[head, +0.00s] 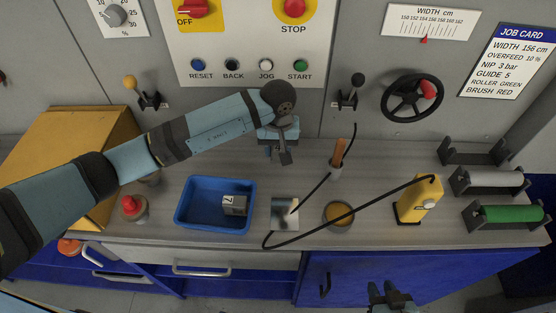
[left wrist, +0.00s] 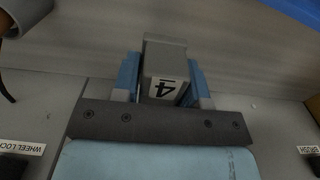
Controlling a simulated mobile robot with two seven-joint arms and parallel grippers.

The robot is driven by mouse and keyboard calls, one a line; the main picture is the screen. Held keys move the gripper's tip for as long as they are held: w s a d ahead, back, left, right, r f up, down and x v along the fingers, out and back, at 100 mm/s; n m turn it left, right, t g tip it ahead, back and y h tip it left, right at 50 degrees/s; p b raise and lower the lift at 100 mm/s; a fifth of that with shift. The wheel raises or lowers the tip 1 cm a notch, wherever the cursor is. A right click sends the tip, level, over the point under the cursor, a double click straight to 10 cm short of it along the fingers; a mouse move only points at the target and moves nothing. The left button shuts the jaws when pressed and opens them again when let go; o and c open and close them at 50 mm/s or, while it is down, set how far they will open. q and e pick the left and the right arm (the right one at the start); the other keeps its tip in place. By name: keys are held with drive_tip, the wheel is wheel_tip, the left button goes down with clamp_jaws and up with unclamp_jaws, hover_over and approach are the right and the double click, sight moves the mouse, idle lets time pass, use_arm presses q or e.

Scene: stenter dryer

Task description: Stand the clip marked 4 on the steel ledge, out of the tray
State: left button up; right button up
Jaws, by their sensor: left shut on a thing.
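The grey clip marked 4 (left wrist: 163,80) is between the fingers of my left gripper (left wrist: 162,85), its white label facing the wrist camera. In the head view my left gripper (head: 280,146) is shut on this clip (head: 286,157), behind the blue tray (head: 180,221) and outside it. I cannot tell whether the clip touches the grey ledge (head: 310,172) beneath. Another grey clip, marked 7 (head: 235,204), lies in the tray. My right gripper (head: 390,293) is at the bottom edge, partly cut off, with no object visible in it.
A shiny square plate (head: 285,211) lies right of the tray. A red-topped object (head: 132,207) stands left of the tray.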

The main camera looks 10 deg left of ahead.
sight(278, 169)
use_arm(q)
wheel_tip(278, 169, down, 2)
drive_tip(key=shift+f, duration=0.15)
wheel_tip(278, 169, down, 3)
drive_tip(key=shift+f, duration=0.35)
drive_tip(key=shift+f, duration=0.3)
drive_tip(key=o, duration=1.1)
drive_tip(key=shift+r, duration=0.1)
drive_tip(key=shift+c, duration=0.2)
drive_tip(key=shift+r, duration=0.15)
